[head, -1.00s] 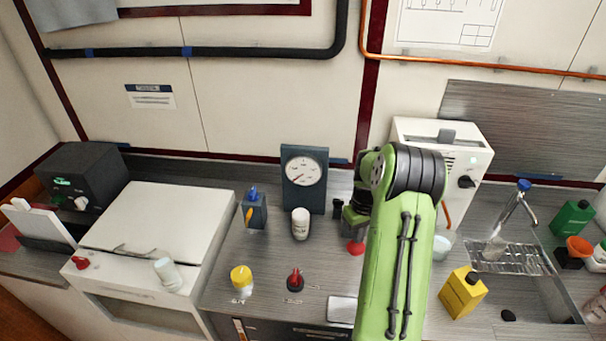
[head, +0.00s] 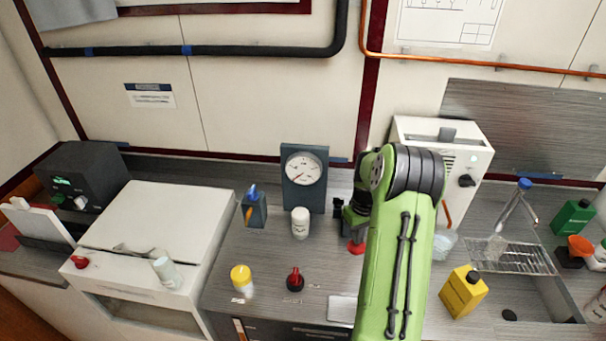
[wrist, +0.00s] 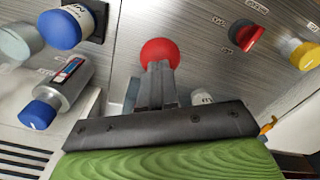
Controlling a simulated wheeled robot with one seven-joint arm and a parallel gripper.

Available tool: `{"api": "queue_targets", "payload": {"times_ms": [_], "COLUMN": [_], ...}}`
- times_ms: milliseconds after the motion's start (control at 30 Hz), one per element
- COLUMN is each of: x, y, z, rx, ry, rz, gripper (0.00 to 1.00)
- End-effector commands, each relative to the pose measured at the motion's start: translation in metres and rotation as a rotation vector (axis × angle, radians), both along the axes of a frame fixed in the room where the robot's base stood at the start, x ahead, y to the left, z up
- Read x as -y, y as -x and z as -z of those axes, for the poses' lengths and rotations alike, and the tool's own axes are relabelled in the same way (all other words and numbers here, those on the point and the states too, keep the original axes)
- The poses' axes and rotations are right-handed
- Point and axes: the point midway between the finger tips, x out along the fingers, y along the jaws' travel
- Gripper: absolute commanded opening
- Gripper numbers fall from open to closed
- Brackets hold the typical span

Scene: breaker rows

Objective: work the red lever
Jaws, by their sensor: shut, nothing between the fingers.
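A round red knob (wrist: 160,52), which looks like the red lever's end, lies straight beyond my fingertips in the wrist view. In the head view its red part (head: 356,247) shows on the counter just below my gripper (head: 352,225), left of my green arm. My gripper (wrist: 158,72) is shut and empty, with its tips overlapping the knob's near edge. I cannot tell whether they touch it. The lever's stem and base are hidden. A second red knob on a black round base (head: 295,280) stands to the left, and it also shows in the wrist view (wrist: 247,36).
A yellow-capped part (head: 241,280), a white bottle (head: 300,222) and a gauge (head: 304,178) stand to the left. A white machine (head: 440,150) stands behind my arm. A yellow bottle (head: 463,291) is at right. A silver blue-capped bottle (wrist: 60,92) is left in the wrist view.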

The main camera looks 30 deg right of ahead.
Motion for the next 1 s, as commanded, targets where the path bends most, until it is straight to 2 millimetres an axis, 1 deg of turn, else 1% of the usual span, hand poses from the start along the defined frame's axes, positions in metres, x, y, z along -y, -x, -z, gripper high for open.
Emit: {"api": "queue_targets", "payload": {"times_ms": [33,100,1000], "x": [0.0,0.0,0.0], "y": [0.0,0.0,-0.001], "z": [0.006,0.01,0.055], "rx": [-0.001,-0.001,0.003], "ry": [0.0,0.0,0.002], "rz": [0.0,0.0,-0.002], "gripper": [0.0,0.0,0.0]}}
